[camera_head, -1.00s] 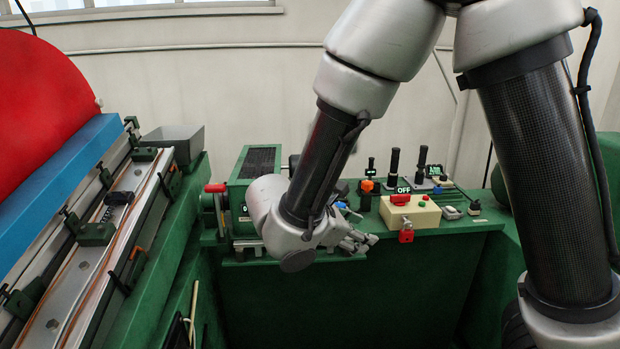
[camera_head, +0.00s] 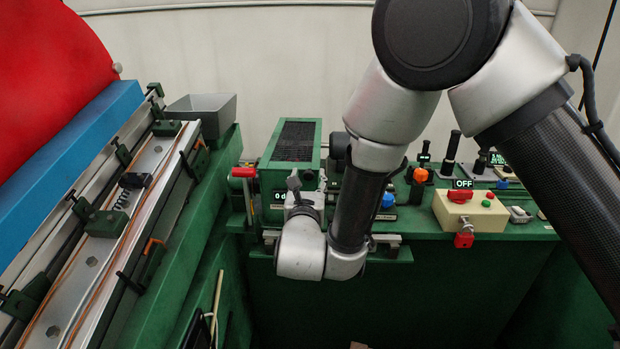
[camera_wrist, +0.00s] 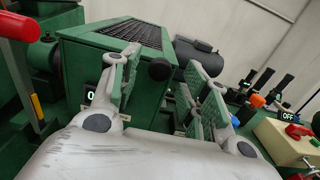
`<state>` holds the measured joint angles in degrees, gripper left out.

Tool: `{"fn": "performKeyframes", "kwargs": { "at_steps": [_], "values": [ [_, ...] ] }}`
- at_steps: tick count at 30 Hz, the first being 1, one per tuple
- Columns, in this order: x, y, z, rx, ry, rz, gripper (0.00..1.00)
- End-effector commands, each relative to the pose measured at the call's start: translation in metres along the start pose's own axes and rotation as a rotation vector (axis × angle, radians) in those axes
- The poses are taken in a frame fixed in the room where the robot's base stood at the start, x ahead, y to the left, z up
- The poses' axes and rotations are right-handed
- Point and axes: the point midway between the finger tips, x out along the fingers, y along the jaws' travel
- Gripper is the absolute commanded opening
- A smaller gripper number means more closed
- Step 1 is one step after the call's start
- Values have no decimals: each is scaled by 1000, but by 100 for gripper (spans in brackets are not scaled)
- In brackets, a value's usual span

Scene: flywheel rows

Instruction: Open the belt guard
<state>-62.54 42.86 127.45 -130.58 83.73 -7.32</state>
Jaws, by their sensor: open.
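The belt guard (camera_head: 293,142) is a green box with a black mesh top on the green bench. It looks closed. In the wrist view the guard (camera_wrist: 85,55) fills the left and middle, with a round black knob (camera_wrist: 159,69) at its right corner. My gripper (camera_head: 306,190) is in front of the guard, partly hidden by my own wrist. In the wrist view my gripper (camera_wrist: 165,85) is open and empty, its fingers spread with the knob beyond the gap between them. I cannot tell whether the left finger touches the box.
A red handle (camera_head: 243,172) sticks out left of the guard. To the right are a yellow box (camera_head: 470,214) with a red switch marked OFF and a red padlock (camera_head: 464,240), and black levers (camera_head: 451,146). A grey bin (camera_head: 203,112) and slanted rail machine stand left.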

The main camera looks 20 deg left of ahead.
Motion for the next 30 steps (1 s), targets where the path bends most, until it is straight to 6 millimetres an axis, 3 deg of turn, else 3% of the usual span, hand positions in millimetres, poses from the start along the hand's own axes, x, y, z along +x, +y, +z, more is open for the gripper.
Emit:
{"fn": "performKeyframes", "kwargs": {
  "at_steps": [5,13,14,21,30],
  "values": [
    [17,0,0,0,1,-1,46],
    [19,0,0,0,1,0,46],
    [19,0,0,0,1,0,44],
    [19,0,0,0,1,0,0],
    [17,0,1,-9,1,0,0]
  ]
}}
